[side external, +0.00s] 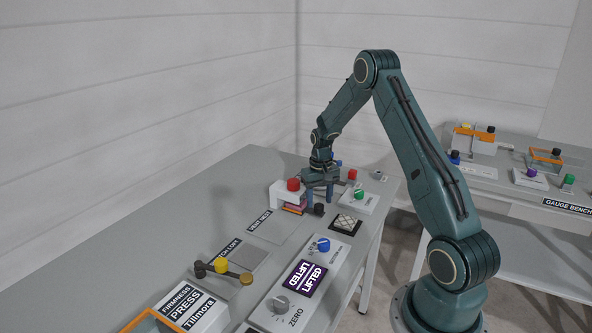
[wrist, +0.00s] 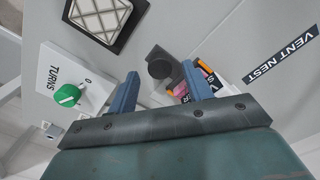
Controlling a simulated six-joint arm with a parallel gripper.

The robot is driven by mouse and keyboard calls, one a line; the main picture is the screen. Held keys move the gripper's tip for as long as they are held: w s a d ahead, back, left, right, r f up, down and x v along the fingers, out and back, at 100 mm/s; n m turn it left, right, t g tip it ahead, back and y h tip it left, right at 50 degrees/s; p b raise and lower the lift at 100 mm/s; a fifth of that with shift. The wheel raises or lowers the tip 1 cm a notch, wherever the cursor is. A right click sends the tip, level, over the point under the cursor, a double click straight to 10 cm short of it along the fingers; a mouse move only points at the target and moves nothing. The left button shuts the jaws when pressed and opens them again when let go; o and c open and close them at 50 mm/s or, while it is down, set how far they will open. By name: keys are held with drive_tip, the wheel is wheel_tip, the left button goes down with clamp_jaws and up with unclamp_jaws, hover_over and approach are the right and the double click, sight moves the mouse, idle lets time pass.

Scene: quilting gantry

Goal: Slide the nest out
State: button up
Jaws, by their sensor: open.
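A dark round knob (side external: 319,209) sits on a dark grey piece in front of a white housing (side external: 279,197); I take it for the nest's handle. In the wrist view the knob (wrist: 160,68) lies between and just beyond my fingertips. My gripper (side external: 320,196) points down over it, open, with blue fingers to either side; contact cannot be told. In the wrist view my gripper (wrist: 160,88) holds nothing. Pink and orange layers (wrist: 180,90) show beside the knob, partly hidden by a finger. A "VENT NEST" label (wrist: 281,54) lies on the bench to the right.
A black-framed pad (side external: 345,225) lies close in front of my gripper. A "TURNS" box with a green knob (wrist: 67,95) stands to the left in the wrist view. A red knob (side external: 293,184) tops the white housing. Flat bench (side external: 195,240) is clear on the far left.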

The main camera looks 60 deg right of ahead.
drive_tip(key=shift+f, duration=1.25)
clamp_jaws()
drive_tip(key=shift+a, duration=0.1)
